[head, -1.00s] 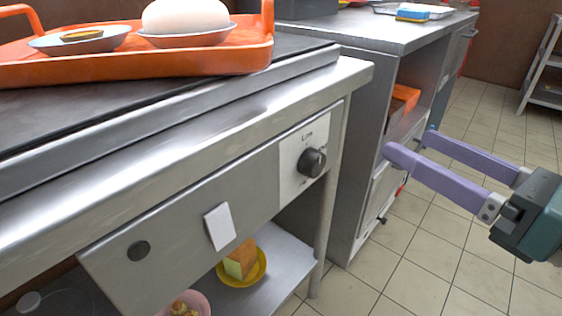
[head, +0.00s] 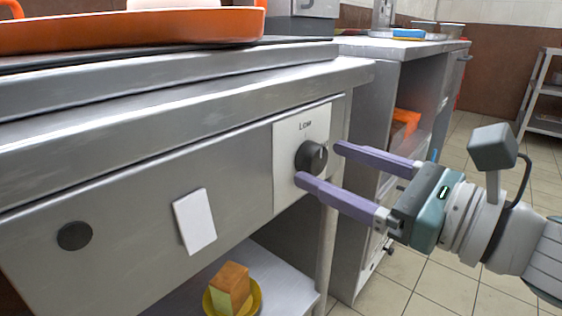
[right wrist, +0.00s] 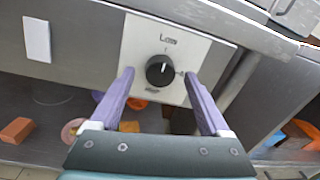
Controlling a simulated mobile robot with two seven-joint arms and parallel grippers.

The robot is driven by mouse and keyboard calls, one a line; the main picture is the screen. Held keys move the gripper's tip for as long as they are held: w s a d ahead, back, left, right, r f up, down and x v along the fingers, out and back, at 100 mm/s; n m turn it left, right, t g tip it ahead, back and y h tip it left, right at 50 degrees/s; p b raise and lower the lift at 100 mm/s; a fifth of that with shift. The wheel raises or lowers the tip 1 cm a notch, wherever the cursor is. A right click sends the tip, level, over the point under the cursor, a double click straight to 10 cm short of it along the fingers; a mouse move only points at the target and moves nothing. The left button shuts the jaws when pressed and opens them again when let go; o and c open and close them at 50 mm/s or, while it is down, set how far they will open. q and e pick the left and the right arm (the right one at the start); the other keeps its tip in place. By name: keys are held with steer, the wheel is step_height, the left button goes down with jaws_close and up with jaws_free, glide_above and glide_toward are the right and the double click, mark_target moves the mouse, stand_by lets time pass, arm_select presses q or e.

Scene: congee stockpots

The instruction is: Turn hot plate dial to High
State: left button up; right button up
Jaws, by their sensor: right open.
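The hot plate dial (head: 311,156) is a black round knob on a white panel (head: 289,180) on the front of the steel counter. "Low" is printed above it; other markings are partly hidden or too small to read. In the right wrist view the dial (right wrist: 160,71) has a white mark pointing up, slightly right. My right gripper (head: 318,163) is open, its two purple fingers pointing at the panel. In the right wrist view the fingers (right wrist: 160,82) stand on either side of the dial, apart from it. My left gripper is not in view.
A white card (head: 195,221) and a dark round piece (head: 74,236) are on the counter front. A lower shelf holds a yellow plate (head: 254,300) with a block of food. Open tiled floor lies right.

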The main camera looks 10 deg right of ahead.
steer(key=shift+w+a, duration=0.35)
steer(key=shift+w, duration=0.15)
jaws_close()
stand_by(0.4)
